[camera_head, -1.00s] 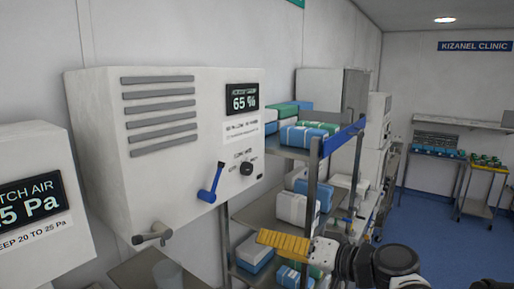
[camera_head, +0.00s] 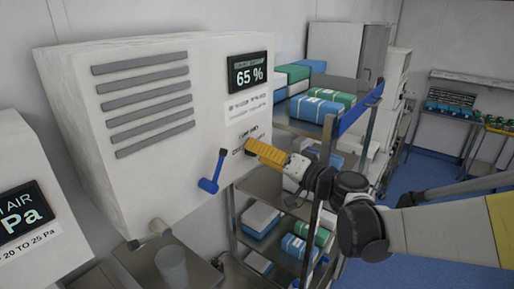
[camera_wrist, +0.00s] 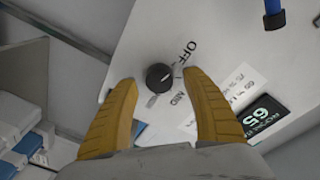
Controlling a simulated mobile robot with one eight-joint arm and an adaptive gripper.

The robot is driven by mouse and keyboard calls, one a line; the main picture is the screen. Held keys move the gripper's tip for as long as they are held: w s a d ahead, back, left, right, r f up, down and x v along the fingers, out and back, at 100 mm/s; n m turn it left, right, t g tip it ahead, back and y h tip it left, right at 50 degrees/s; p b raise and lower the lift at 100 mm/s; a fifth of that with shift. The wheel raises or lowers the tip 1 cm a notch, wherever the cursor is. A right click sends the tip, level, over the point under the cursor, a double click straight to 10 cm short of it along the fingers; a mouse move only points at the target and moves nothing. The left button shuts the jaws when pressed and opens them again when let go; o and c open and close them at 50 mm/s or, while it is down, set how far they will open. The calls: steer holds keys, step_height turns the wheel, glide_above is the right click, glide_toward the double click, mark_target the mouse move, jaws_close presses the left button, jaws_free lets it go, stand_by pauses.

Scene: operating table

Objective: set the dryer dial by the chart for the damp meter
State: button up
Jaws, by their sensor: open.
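The dryer (camera_head: 120,120) is a white wall cabinet with grey vent slats. Its damp meter (camera_head: 247,72) reads 65 %. The chart (camera_head: 247,106) is a white label below the meter, its small print too blurred to read. In the wrist view the black round dial (camera_wrist: 159,77) lies between the fingers, with "OFF" and "MID" printed beside it; its exact setting cannot be told. My gripper (camera_wrist: 165,95), with yellow ribbed fingers, is open around the dial's sides, apart from it. In the head view my gripper (camera_head: 250,148) covers the dial.
A blue lever (camera_head: 212,178) sticks out left of the gripper. A metal shelf rack (camera_head: 330,135) with blue, green and white packs stands close to the right, behind my arm.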

steer(key=shift+w+a, duration=0.2)
steer(key=shift+w, duration=0.1)
steer(key=c, duration=1.2)
steer(key=shift+m+g+b, duration=0.5)
steer(key=shift+m+b, duration=1.3)
steer(key=shift+m, duration=2.8)
steer(key=shift+r, duration=0.1)
